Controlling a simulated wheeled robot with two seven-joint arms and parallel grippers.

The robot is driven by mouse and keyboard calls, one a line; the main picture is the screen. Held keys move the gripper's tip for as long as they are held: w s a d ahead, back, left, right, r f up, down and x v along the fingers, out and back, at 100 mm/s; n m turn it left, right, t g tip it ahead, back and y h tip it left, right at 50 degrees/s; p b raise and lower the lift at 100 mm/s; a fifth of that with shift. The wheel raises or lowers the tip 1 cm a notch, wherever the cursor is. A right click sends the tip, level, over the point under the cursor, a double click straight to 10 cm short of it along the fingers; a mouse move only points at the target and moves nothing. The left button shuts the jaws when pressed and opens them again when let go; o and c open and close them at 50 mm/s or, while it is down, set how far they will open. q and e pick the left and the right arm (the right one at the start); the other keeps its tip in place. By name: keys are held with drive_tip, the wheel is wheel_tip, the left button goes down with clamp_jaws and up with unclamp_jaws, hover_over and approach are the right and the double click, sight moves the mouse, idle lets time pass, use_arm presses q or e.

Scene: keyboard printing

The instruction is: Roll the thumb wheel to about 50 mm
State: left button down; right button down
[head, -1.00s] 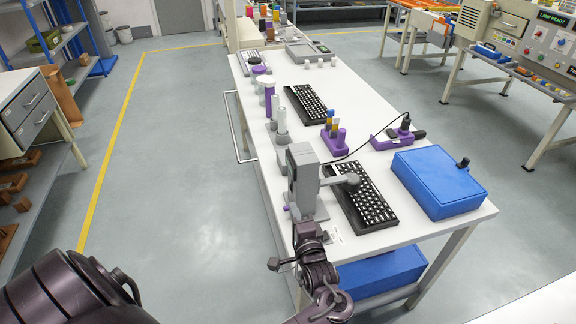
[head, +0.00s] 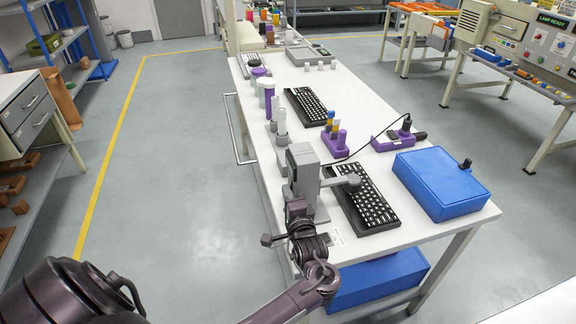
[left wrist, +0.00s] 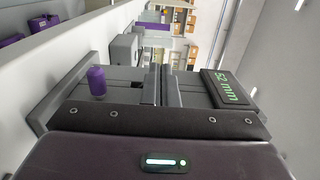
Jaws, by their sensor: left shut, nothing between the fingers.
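The grey device (head: 303,172) stands upright on the white table, with a roller arm reaching toward the keyboard. In the left wrist view a purple thumb wheel (left wrist: 97,82) stands on the grey body at left. A dark display (left wrist: 229,88) at right has green digits turned on their side, which seem to read 52 mm. My left gripper (head: 296,208) is shut and empty at the device's near side. Its closed fingers (left wrist: 157,85) lie between wheel and display, apart from the wheel in the picture. The wheel is hidden in the head view. My right gripper is not in view.
A black keyboard (head: 362,201) lies right of the device, with a blue box (head: 436,183) beyond it. A purple holder (head: 336,144) and white cylinders (head: 281,122) stand farther back. A cable crosses the table behind the device. The table's left edge is close to my arm.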

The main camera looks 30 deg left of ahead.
use_arm(q)
drive_tip(key=shift+w+d, duration=0.2)
idle(0.6)
drive_tip(key=shift+p, duration=0.35)
drive_tip(key=shift+d+f+p, duration=0.1)
drive_tip(key=shift+f+p, duration=0.15)
drive_tip(key=shift+p, duration=0.65)
drive_tip(key=shift+s+a+p, duration=0.15)
drive_tip(key=shift+a+p, duration=0.05)
drive_tip(key=shift+p, duration=0.25)
drive_tip(key=p+v, duration=0.2)
drive_tip(key=v, duration=0.3)
drive_tip(key=shift+s+a, duration=0.15)
drive_tip(key=shift+s+d+f, duration=0.1)
drive_tip(key=shift+s+d, duration=0.25)
drive_tip(key=shift+d, duration=0.05)
